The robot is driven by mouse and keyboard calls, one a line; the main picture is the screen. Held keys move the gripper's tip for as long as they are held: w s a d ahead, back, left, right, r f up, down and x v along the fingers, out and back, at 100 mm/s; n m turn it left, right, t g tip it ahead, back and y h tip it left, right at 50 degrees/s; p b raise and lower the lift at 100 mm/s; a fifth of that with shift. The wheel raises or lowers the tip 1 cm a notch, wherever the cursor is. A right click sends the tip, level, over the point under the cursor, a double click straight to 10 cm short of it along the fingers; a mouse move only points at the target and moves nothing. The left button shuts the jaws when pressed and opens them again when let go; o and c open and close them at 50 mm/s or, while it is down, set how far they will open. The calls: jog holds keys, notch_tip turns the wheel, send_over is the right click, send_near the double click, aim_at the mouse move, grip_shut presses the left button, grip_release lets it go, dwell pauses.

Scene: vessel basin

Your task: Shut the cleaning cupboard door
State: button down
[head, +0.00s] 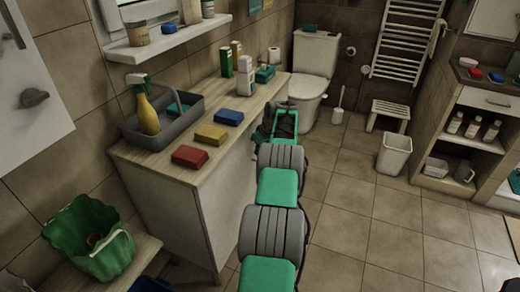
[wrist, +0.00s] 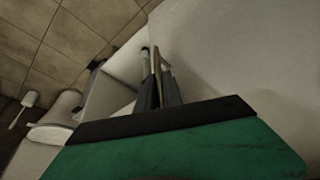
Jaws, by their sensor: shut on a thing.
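The cleaning cupboard seems to be the pale cabinet (head: 190,215) under the wooden counter. Its door front is mostly hidden in the head view by the counter and my arm. In the wrist view a large pale panel (wrist: 235,65), seemingly the door, fills the right side. My gripper (wrist: 157,75) is shut on a thin pale strip at this panel, which looks like part of the door. Whether the strip is a handle or an edge I cannot tell.
A grey caddy (head: 175,125) with a yellow spray bottle, sponges and bottles stands on the counter (head: 215,108). The toilet (head: 315,70) and its brush (head: 338,105) stand beyond. A white bin (head: 394,155) is to the right. The tiled floor (head: 365,215) between is clear.

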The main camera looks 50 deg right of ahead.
jog(key=shift+w+r, duration=0.15)
jog(key=shift+w, duration=0.2)
jog(key=c, duration=1.6)
grip_release()
jog(key=shift+w+a, duration=0.15)
jog(key=shift+c, duration=0.2)
jog(key=shift+o, duration=0.7)
jog(key=shift+s+f, duration=0.25)
jog(key=v, duration=0.8)
